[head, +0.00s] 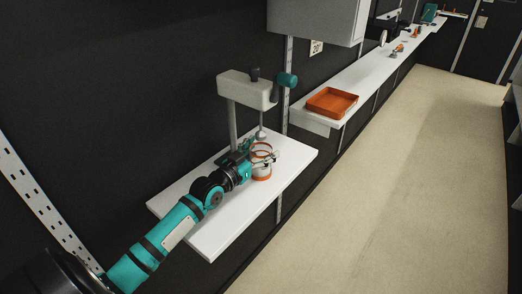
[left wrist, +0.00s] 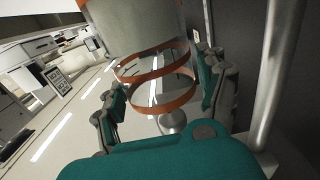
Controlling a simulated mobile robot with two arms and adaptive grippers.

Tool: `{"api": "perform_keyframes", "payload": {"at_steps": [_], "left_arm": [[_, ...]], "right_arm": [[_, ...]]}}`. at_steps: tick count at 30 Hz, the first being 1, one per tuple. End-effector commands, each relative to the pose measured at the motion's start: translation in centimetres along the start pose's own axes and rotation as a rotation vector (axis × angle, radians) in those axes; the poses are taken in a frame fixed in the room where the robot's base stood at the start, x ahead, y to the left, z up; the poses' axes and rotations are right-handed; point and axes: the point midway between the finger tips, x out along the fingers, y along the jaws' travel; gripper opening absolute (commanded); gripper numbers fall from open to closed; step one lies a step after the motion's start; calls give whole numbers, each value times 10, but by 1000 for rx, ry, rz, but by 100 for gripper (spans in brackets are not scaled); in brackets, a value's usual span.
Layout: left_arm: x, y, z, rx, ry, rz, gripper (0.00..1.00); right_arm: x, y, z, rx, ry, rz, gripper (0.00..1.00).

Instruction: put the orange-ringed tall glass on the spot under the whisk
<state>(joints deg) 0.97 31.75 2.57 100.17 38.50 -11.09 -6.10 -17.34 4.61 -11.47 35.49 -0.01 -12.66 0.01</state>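The tall glass (head: 262,174) has orange rings and stands upright, at or just above the white shelf; the gripper hides part of it. My left gripper (head: 264,159) reaches in from the left at the glass. In the left wrist view the fingers of the gripper (left wrist: 162,92) lie on both sides of the ringed glass (left wrist: 165,108), seemingly against it. The whisk (head: 261,134) hangs from the mixer stand (head: 247,90), close above the glass's rim in the head view. The spot under it is hidden by gripper and glass. My right gripper is not in view.
The mixer's column (head: 233,125) rises close behind my gripper. The white shelf (head: 215,238) is bare at its front. An orange tray (head: 332,102) sits on the farther shelf (head: 368,76). A grey cabinet (head: 315,20) hangs above. The floor at right is clear.

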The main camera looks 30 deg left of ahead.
Motion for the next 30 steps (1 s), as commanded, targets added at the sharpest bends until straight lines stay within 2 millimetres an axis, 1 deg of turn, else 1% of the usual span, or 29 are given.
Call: {"api": "perform_keyframes", "payload": {"at_steps": [7, 9, 11, 14, 21, 24, 27, 30], "left_arm": [[0, 0, -1, 0, 1, 0, 77], [0, 0, -4, -1, 1, 0, 77], [-4, 0, -1, -1, 0, 0, 77], [-18, 0, 0, 0, -2, 0, 77], [-69, 0, 1, 1, -3, 1, 77], [-88, 0, 1, 1, -3, 1, 77], [-103, 0, 0, 0, -3, 0, 77], [-113, 0, -1, 0, -1, 0, 77]], "right_arm": [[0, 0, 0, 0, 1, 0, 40], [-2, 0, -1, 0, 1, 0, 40], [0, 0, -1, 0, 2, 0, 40], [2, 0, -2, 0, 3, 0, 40], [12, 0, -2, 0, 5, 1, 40], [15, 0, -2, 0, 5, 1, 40], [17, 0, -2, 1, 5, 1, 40], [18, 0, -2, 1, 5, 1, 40]]}}
